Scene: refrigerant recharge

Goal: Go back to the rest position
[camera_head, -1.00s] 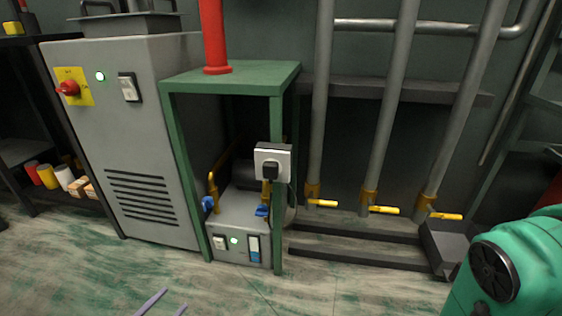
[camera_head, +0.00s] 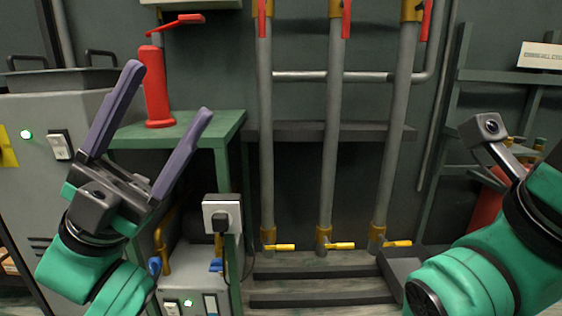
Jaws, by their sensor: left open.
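My left gripper (camera_head: 160,92) is raised at the left of the head view, its two purple fingers spread wide and pointing up. Nothing is between the fingers. It shows in front of the green table and the grey cabinet, below and around the view of the red cylinder (camera_head: 156,88). My right arm comes in from the lower right, green and black. A dark camera-like part shows on it, but its fingers are not in view.
A green table (camera_head: 225,127) stands over a grey machine (camera_head: 190,262) with a socket and plug (camera_head: 222,214) on its leg. Grey pipes (camera_head: 333,150) with yellow-handled valves (camera_head: 340,246) stand in the middle. A grey cabinet (camera_head: 30,110) is at left, a shelf rack at right.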

